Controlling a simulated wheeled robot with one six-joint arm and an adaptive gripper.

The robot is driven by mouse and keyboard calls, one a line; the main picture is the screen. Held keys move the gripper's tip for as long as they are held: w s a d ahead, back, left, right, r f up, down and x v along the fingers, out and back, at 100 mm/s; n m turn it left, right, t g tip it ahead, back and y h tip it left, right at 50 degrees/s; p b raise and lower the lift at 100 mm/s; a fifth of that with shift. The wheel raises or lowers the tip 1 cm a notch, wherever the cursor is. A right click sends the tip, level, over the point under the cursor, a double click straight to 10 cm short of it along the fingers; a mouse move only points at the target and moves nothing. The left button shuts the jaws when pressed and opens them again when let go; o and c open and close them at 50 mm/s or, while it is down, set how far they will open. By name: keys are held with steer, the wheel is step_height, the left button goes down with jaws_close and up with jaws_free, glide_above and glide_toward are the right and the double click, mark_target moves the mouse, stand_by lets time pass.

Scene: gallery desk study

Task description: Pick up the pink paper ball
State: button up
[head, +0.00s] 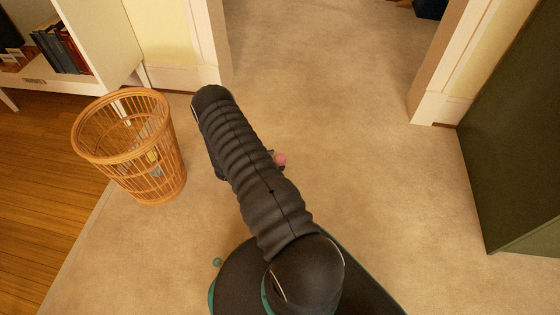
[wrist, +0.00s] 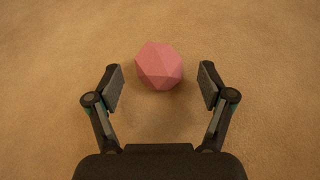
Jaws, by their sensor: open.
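The pink paper ball (wrist: 159,66) is a faceted, roughly round ball lying on the beige carpet. In the wrist view it sits ahead of my gripper (wrist: 161,84), between the lines of the two fingers and near their tips. My gripper is open and neither finger touches the ball. In the head view the pink paper ball (head: 280,160) shows just right of my arm, partly covered by it. My gripper is mostly hidden behind the arm there.
A wicker wastebasket (head: 178,165) stands left of my arm, with some paper inside. A white shelf (head: 120,45) with books is at the upper left. A dark green cabinet (head: 510,150) stands at the right. A doorway opens at the top; the carpet (head: 390,190) at right is clear.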

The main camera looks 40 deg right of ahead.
steer(key=shift+x, duration=1.05)
steer(key=c, duration=0.9)
